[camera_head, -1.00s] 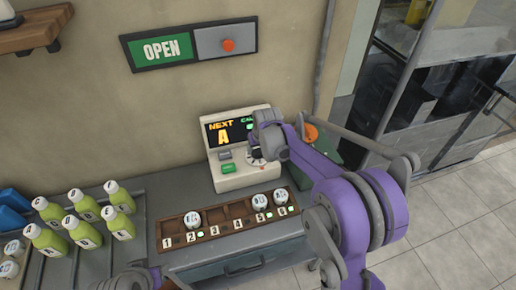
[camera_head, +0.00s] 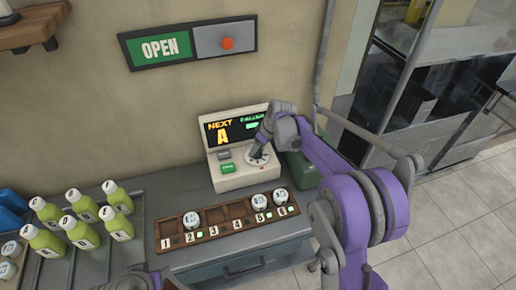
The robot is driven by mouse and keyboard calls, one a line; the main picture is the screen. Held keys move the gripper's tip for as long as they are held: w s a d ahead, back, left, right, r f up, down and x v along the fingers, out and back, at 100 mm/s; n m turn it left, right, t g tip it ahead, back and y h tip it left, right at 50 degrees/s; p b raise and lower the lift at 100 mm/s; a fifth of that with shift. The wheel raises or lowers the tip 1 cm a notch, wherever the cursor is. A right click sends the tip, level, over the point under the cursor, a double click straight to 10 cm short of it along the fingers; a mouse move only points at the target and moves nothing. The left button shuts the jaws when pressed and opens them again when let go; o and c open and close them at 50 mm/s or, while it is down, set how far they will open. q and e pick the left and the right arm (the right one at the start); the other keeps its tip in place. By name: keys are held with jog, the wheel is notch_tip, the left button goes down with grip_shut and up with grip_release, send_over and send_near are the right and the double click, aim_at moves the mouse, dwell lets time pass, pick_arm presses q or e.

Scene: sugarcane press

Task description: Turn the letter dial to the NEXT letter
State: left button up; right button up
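The cream machine (camera_head: 238,180) stands on the grey counter against the wall. Its dark screen (camera_head: 232,131) reads "NEXT" with a large orange "A", and a smaller green word, hard to read, at its right. The white letter dial (camera_head: 259,157) is on the right of the machine's sloped front. My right gripper (camera_head: 256,150) points down at the dial, with its tips at or just above it; the fingers are too small to tell open from shut. The dial's letters are not readable. My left arm shows only at the bottom edge; its gripper tips are not clearly visible.
A grey button (camera_head: 224,155) and a green button (camera_head: 227,168) sit left of the dial. A wooden numbered rack (camera_head: 222,235) with several round pucks lies in front. Several green bottles (camera_head: 82,234) stand at left. A green box (camera_head: 300,170) stands right of the machine.

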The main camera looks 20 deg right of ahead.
jog(key=n+g, duration=0.1)
jog(key=n, duration=0.1)
jog(key=n+y, duration=0.1)
jog(key=n, duration=0.2)
jog(key=shift+w+d+n+g, duration=0.2)
jog(key=shift+n+g, duration=0.1)
jog(key=shift+g, duration=0.1)
pick_arm(q)
jog(key=shift+w+r+p, duration=0.35)
jog(key=shift+r+p, duration=0.3)
jog(key=shift+r, duration=0.25)
pick_arm(e)
jog(key=n+g, duration=0.1)
jog(key=n, duration=0.1)
jog(key=n+g, duration=0.1)
jog(key=n, duration=0.2)
jog(key=shift+w+n+y, duration=0.1)
jog(key=shift+n+y, duration=0.2)
jog(key=shift+y, duration=0.1)
jog(key=o, duration=1.4)
jog(key=shift+c, duration=0.2)
jog(key=shift+r, duration=0.1)
pick_arm(q)
jog(key=shift+w+r+p, duration=0.25)
jog(key=shift+r+p, duration=0.05)
jog(key=shift+r, duration=0.2)
pick_arm(e)
jog(key=v, duration=1)
jog(key=shift+r, duration=0.25)
jog(key=shift+d, duration=0.15)
